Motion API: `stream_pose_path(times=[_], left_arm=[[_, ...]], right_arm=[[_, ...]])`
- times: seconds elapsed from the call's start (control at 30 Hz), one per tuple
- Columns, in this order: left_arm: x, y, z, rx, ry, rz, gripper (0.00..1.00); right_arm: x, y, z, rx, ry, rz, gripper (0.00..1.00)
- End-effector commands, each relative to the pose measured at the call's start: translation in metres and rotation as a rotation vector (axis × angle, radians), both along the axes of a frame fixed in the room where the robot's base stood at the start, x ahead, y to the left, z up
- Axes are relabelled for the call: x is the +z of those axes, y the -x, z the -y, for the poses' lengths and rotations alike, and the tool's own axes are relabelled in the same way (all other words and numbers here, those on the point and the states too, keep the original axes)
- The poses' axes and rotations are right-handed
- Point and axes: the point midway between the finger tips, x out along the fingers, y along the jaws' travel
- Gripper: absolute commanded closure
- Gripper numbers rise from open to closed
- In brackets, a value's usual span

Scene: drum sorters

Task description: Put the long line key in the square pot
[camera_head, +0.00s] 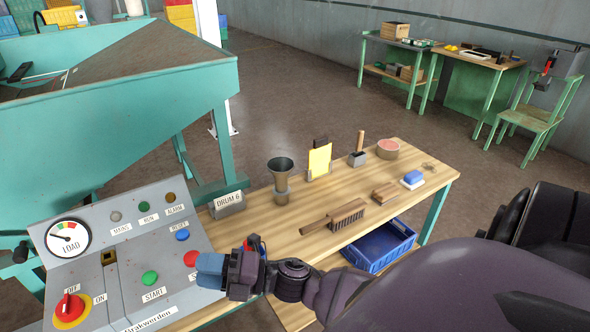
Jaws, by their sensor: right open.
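My right gripper (212,270), with blue fingertips, is open over the right side of the grey control panel (125,290), beside the red button (191,258). A small grey square pot (357,159) stands at the back of the wooden table with a wooden stick upright in it. A small thin item (429,167) lies at the table's right end; I cannot tell if it is a key. No long line key can be clearly made out. A small red and blue piece shows behind the gripper; I cannot tell what it is. My left gripper is not in view.
The wooden table (300,244) holds a DRUM 6 sign (229,204), a dark funnel-topped cup (281,180), a yellow card (320,160), a round pot (388,149), a brush (347,214) and a sponge (412,180). A blue crate (378,250) sits below. A teal machine (120,120) stands left.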

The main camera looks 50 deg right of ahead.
Motion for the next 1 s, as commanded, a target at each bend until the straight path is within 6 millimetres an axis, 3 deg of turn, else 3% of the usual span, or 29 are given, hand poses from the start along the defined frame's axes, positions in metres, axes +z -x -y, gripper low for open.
stream_pose_path(times=[0.17, 0.3, 0.4, 0.5, 0.67, 1.0], left_arm=[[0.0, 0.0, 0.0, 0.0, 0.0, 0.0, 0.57], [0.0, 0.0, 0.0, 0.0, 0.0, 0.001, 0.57], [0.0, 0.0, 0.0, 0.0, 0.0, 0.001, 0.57], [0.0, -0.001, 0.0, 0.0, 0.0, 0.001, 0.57], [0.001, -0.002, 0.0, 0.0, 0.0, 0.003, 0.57], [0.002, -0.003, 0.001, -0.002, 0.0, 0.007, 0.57]], right_arm=[[-0.056, 0.019, 0.055, -0.355, -0.471, -0.461, 0.56], [-0.113, 0.057, 0.088, -0.602, -0.819, -0.799, 0.56], [-0.147, 0.089, 0.1, -0.736, -1.013, -0.987, 0.56], [-0.169, 0.113, 0.104, -0.825, -1.148, -1.112, 0.56], [-0.182, 0.13, 0.104, -0.879, -1.236, -1.195, 0.56], [-0.183, 0.13, 0.105, -0.88, -1.236, -1.198, 0.56]])
